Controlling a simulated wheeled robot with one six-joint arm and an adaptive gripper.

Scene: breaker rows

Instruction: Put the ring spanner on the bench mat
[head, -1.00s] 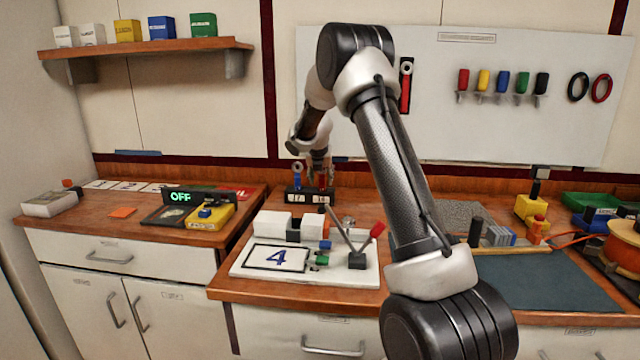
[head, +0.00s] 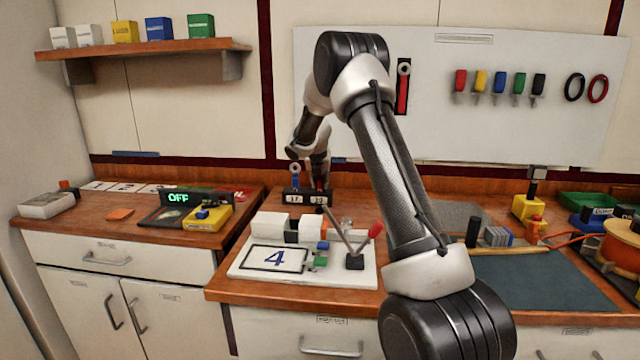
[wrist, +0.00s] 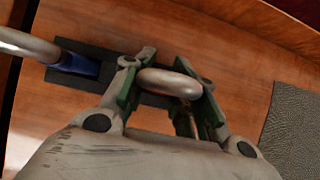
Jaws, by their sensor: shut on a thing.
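My gripper (head: 320,181) is low over the right-hand slot of a small black rack (head: 293,197) at the back of the bench. In the wrist view my gripper (wrist: 160,95) is shut on the metal ring end of a spanner (wrist: 168,82), taken as the ring spanner. Its lower part is mostly hidden, and I cannot tell whether it still sits in the rack. A second, blue-marked spanner (head: 295,174) stands in the left slot. A dark teal mat (head: 545,282) lies at the bench's front right; a grey textured mat (head: 458,215) lies behind it.
A white board with a number 4 card (head: 277,259) and a slanted red-tipped lever (head: 375,231) stands in front of the rack. A wooden strip with a black post and blocks (head: 495,238) borders the teal mat. An orange reel (head: 620,248) stands at the right.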

